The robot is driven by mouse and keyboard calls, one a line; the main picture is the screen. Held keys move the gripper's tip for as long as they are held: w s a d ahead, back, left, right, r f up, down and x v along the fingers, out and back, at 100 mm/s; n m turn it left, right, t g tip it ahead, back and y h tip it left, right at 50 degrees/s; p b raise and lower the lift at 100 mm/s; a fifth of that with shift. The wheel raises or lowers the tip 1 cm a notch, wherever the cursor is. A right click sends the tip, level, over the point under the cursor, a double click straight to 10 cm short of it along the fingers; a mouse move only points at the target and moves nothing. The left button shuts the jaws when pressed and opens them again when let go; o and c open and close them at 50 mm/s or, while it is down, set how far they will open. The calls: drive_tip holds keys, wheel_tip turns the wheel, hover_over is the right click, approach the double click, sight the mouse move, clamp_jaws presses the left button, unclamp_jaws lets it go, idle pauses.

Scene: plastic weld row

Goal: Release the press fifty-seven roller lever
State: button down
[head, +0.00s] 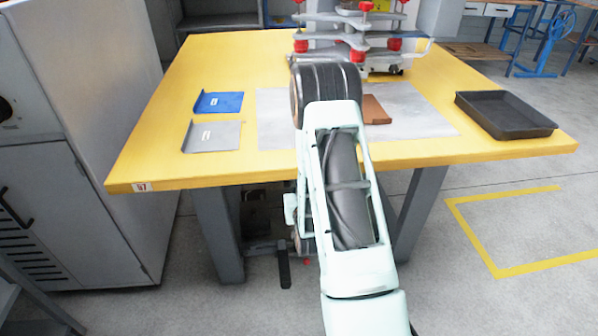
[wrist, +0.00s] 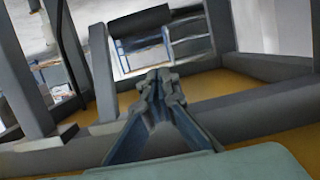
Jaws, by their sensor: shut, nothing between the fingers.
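The press (head: 350,40) with red knobs stands at the back of the yellow table (head: 180,110), partly behind my arm. A small number label (head: 141,186) is on the table's front left corner. Under the front edge a dark upright bar (head: 284,268) shows beside a dark mechanism; I cannot tell whether it is the roller lever. My gripper (wrist: 158,82) is shut and empty in the wrist view, with grey frame beams beyond it. In the head view its fingers are hidden or cannot be made out behind my arm. No roller lever is clearly seen in the wrist view.
A blue sheet (head: 218,102), a grey sheet (head: 211,136), a brown block (head: 374,110) and a black tray (head: 505,114) lie on the table. Grey legs (head: 217,235) stand below. A grey cabinet (head: 75,205) is at left.

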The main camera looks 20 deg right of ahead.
drive_tip(key=shift+s+d, duration=0.1)
drive_tip(key=shift+d, duration=0.35)
drive_tip(key=b+x, duration=0.3)
drive_tip(key=x, duration=0.7)
drive_tip(key=shift+s+a+f+b, duration=0.1)
drive_tip(key=shift+s+f+b, duration=0.2)
drive_tip(key=shift+f, duration=0.3)
drive_tip(key=shift+s+a+f+b, duration=0.15)
drive_tip(key=shift+s+f, duration=0.2)
drive_tip(key=shift+f, duration=0.2)
drive_tip(key=shift+s+f, duration=0.4)
drive_tip(key=shift+f, duration=0.05)
drive_tip(key=shift+r, duration=0.1)
